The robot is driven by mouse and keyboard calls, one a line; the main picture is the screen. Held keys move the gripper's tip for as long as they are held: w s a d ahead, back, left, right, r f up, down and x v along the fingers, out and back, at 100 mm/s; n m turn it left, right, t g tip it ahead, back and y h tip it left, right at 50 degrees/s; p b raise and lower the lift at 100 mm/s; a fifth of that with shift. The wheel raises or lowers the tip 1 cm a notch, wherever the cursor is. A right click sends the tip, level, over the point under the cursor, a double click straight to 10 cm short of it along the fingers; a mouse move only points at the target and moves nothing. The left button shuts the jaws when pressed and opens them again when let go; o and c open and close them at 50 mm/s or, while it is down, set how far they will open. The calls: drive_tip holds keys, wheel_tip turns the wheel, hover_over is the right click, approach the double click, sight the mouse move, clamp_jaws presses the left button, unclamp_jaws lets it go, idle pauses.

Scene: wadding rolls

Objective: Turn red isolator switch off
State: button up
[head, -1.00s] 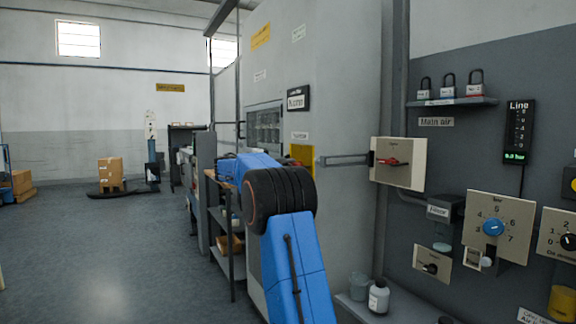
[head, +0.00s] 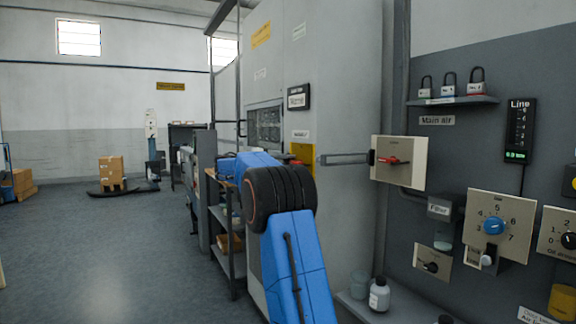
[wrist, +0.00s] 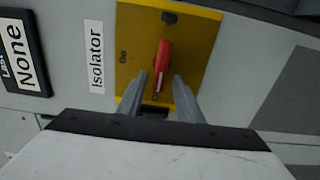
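The red isolator switch (wrist: 162,62) is a red handle on a yellow plate (wrist: 200,40) in the wrist view. It stands close to upright, its top leaning slightly right. "On" is printed to its left and a small mark lies below it. My gripper (wrist: 160,80) is open, its two grey fingers on either side of the handle's lower part, with a gap visible on both sides.
An "Isolator" label (wrist: 95,57) and a "None" sign (wrist: 25,55) are left of the plate. Right of my arm, a bracket (head: 345,159) and a beige box with another red handle (head: 393,161) stick out. A shelf trolley (head: 228,235) stands left of my arm.

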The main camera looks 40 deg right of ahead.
drive_tip(key=v, duration=1.7)
drive_tip(key=shift+w+a, duration=0.15)
